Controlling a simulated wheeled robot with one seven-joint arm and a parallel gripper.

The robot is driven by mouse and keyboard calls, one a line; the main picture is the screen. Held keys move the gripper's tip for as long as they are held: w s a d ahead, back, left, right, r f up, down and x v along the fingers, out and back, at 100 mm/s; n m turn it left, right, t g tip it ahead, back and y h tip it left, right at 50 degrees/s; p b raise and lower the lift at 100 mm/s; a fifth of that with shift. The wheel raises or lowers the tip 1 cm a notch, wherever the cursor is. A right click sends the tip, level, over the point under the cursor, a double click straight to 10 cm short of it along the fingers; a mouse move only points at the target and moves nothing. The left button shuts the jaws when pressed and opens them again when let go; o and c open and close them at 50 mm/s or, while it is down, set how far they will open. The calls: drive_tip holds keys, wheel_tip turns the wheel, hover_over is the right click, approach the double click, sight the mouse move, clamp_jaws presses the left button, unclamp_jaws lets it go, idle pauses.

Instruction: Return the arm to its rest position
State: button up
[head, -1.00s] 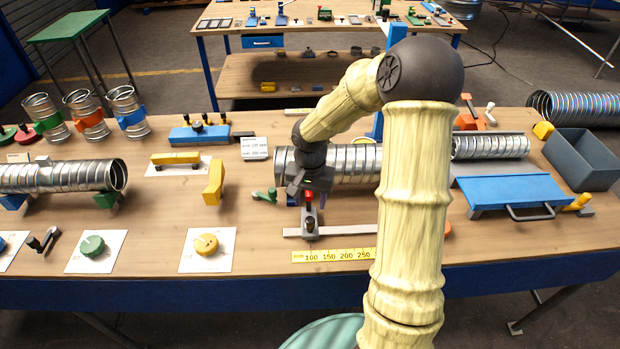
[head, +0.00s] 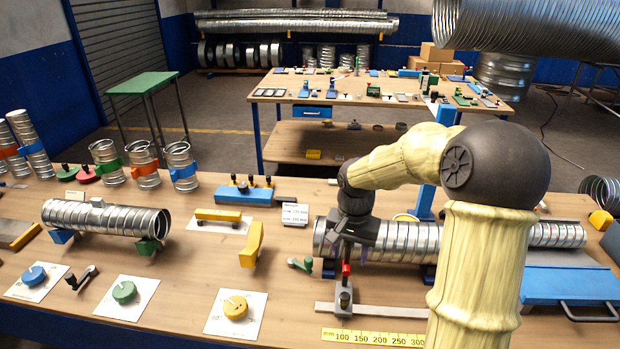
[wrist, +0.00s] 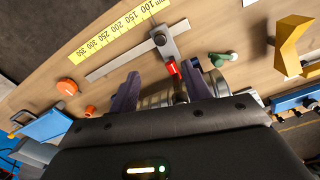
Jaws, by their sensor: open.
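My gripper (head: 350,252) is open and empty, pointing down over the workbench in the head view. In the wrist view my gripper (wrist: 160,86) shows two purple fingers spread apart. A ribbed metal duct (head: 402,240) lies behind and below it, partly hidden by my arm; the duct (wrist: 156,98) also shows between the fingers in the wrist view. A red-tipped upright clamp or stop (head: 344,292) stands on a grey bar just in front of the gripper. Its red tip (wrist: 172,68) appears near the right finger in the wrist view. My arm is bent at the elbow, at right.
A yellow ruler (head: 372,338) lies at the bench's front edge. A yellow block (head: 251,244) and a small green handle (head: 301,264) are left of the gripper. Another duct (head: 105,218) rests on supports at left. A blue plate (head: 570,285) is at right. A big spiral duct (head: 530,25) shows top right.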

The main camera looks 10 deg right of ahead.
drive_tip(key=s+a+n+t, duration=0.1)
drive_tip(key=s+a+n, duration=0.1)
drive_tip(key=s, duration=0.5)
drive_tip(key=s+a+f+n+t, duration=0.1)
drive_tip(key=s+n, duration=0.3)
drive_tip(key=s, duration=0.4)
drive_tip(key=shift+a+f+t, duration=0.2)
drive_tip(key=shift+a+t, duration=0.1)
drive_tip(key=shift+a, duration=0.1)
